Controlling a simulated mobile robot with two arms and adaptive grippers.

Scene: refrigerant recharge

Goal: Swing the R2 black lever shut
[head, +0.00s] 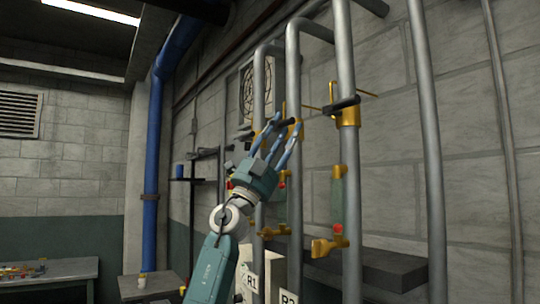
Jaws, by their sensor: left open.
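The R2 label (289,297) is on a white panel at the bottom, below the second grey pipe (293,70). A black lever (284,122) on a brass fitting is at that pipe, partly hidden by my fingers. I take it for the R2 lever. My left gripper (282,129), teal with blue-grey fingers, reaches up from below. Its fingers are spread and open, close around the lever in the picture. I cannot tell whether they touch it. My right gripper is not in view.
Another black lever (343,104) sits on the third pipe's brass valve, to the right. Lower brass valves (328,245) with red parts stick out from the pipes. A dark shelf (385,268) is on the wall at lower right. A blue pipe (153,150) and a table (50,277) stand left.

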